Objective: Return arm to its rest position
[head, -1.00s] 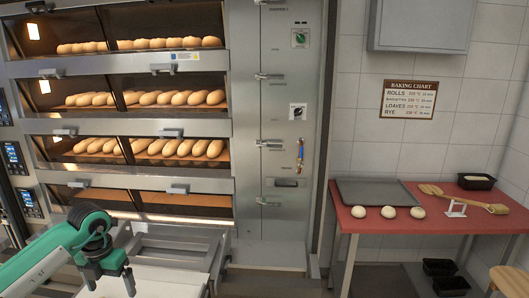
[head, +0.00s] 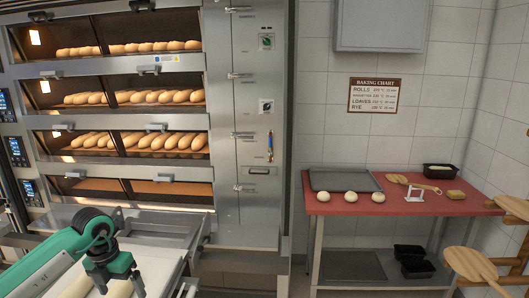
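My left arm comes in from the lower left, green with a black wrist. Its gripper (head: 118,284) hangs over a pale loading surface (head: 160,262) in front of the deck oven (head: 150,219). Its two fingers point down and stand apart. Long pale dough pieces (head: 121,290) lie on the surface under and beside the gripper. I see nothing held between the fingers, though the tips are near the bottom edge. My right arm and gripper are not in view.
Upper oven decks hold browned loaves (head: 165,141); the lowest deck looks empty.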

